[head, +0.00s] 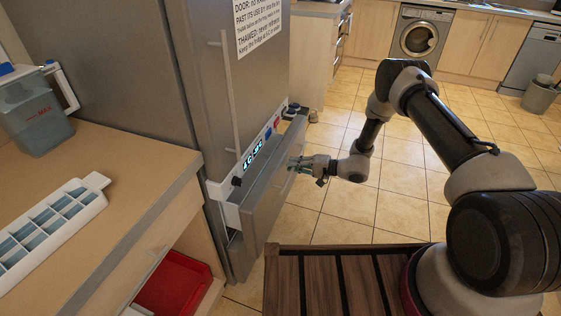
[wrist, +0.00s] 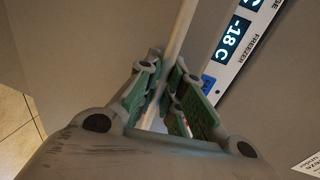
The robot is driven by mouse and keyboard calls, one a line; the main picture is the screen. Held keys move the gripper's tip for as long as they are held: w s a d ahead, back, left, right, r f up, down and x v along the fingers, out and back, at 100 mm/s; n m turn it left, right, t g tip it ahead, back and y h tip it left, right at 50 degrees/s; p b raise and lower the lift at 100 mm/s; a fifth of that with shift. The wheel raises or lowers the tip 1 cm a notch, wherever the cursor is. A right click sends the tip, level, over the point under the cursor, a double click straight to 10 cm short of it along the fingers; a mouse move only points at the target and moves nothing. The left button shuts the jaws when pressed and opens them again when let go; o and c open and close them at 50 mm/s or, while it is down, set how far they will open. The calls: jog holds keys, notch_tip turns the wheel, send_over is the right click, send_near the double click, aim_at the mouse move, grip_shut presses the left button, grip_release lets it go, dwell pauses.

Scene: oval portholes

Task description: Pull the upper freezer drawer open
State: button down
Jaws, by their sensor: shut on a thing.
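The upper freezer drawer (head: 266,195) stands partly open at the bottom of the grey fridge-freezer (head: 255,95). Its front is out from the body, and a strip of its pale inside (head: 232,216) shows at the left. My gripper (head: 299,164) is at the drawer's outer face, near its upper right part. In the wrist view the green-padded fingers (wrist: 165,80) are shut on the pale bar handle (wrist: 181,38), which runs between them. The -18 C freezer label (wrist: 232,40) is beyond the fingers. In the head view my gripper hides the grasped part of the handle.
A wooden counter (head: 110,165) at the left holds an ice-cube tray (head: 50,230) and a jug (head: 35,115). A red bin (head: 172,285) sits below it. A slatted wooden top (head: 325,285) is at the front. Tiled floor (head: 350,200) is clear to the right of the drawer.

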jog(key=f+v, duration=0.2)
jog(key=v, duration=1)
jog(key=d+f+v, duration=0.1)
jog(key=f+v, duration=0.2)
jog(key=v, duration=1)
jog(key=shift+s+d, duration=0.25)
jog(key=c, duration=1.5)
grip_release()
jog(key=v, duration=1.2)
